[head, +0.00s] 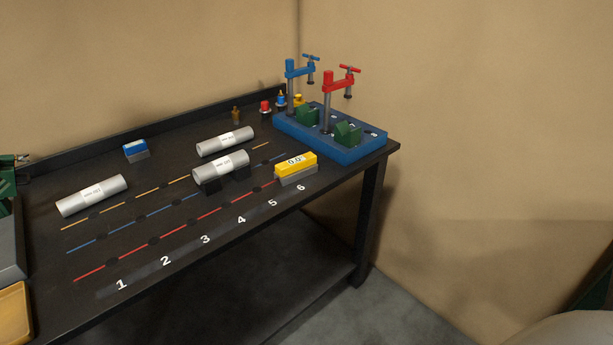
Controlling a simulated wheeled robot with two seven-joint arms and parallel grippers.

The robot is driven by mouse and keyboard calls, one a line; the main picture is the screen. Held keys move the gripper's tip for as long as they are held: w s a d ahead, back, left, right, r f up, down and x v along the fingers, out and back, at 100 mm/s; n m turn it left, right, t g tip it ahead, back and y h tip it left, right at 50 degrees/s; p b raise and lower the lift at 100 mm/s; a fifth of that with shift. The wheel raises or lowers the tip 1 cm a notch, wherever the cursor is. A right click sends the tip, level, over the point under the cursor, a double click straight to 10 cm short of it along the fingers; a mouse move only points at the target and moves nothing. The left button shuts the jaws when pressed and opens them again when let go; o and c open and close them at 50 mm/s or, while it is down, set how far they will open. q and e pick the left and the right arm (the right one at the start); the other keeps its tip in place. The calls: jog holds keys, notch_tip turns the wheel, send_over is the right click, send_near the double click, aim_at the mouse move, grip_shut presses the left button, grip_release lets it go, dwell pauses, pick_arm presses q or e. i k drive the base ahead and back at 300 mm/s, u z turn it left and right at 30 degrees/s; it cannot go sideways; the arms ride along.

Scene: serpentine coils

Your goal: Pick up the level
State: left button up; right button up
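The level (296,161) is a yellow block with a white display reading about 0.0°. It sits on a grey base near the front edge of the dark workbench (140,215), beside the numbers 5 and 6. It stands at the right end of the red line, and nothing covers it. Neither of my grippers shows in the head view.
Silver cylinders (92,195), (221,166), (225,141) lie on the bench left of the level. A blue fixture (359,149) with blue and red clamps stands behind it to the right. A small blue-topped block (135,148) sits farther back. The numbered front strip is clear.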

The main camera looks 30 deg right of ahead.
aim_at(292, 170)
jog(key=k, duration=0.95)
jog(key=z, duration=0.85)
jog(key=i, duration=1.8)
jog(key=u, duration=0.8)
